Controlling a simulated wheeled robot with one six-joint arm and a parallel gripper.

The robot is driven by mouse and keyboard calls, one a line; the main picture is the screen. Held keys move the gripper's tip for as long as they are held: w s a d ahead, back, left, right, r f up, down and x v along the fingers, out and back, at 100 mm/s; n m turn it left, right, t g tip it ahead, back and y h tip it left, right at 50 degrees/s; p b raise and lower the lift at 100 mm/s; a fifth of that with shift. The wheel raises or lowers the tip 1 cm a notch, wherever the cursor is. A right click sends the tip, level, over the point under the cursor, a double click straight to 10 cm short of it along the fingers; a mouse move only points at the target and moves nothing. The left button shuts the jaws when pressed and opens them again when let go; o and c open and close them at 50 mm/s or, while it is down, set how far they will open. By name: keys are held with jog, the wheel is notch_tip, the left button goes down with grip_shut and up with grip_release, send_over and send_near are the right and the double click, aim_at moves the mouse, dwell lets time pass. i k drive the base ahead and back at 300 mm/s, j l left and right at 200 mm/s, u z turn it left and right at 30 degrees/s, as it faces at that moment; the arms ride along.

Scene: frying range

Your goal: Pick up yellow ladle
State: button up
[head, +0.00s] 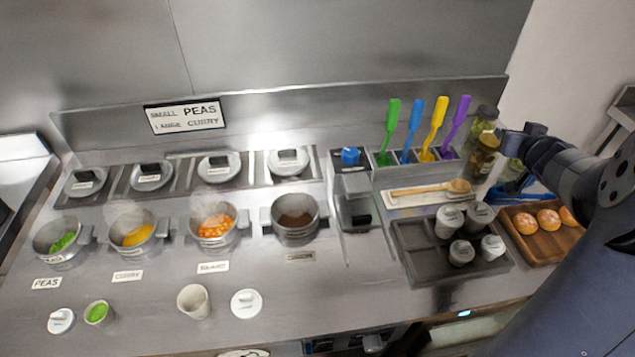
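The yellow ladle (436,124) stands upright, leaning a little, in a divided holder (388,170) at the back right of the counter. It is between the blue ladle (412,126) and the purple ladle (457,122), with the green ladle (391,126) farther left. Its lower end is inside its compartment. My gripper (512,143) is to the right of the ladles, in front of or beside the glass jars, and apart from the yellow ladle. Its fingers are too small and dark against the jars to tell whether they are open.
Glass jars (484,150) stand right of the holder. A wooden spoon (430,190) lies on a pale rest in front. A dark tray (418,262) holds several lidded cups; a wooden tray (555,250) holds buns.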

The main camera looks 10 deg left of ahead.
aim_at(442, 106)
jog(key=u, duration=2.2)
jog(key=z, duration=2.2)
jog(key=l+u, duration=0.2)
jog(key=u, duration=0.2)
jog(key=l+u, duration=0.25)
jog(key=u, duration=0.15)
jog(key=l+u, duration=0.2)
jog(key=u, duration=0.2)
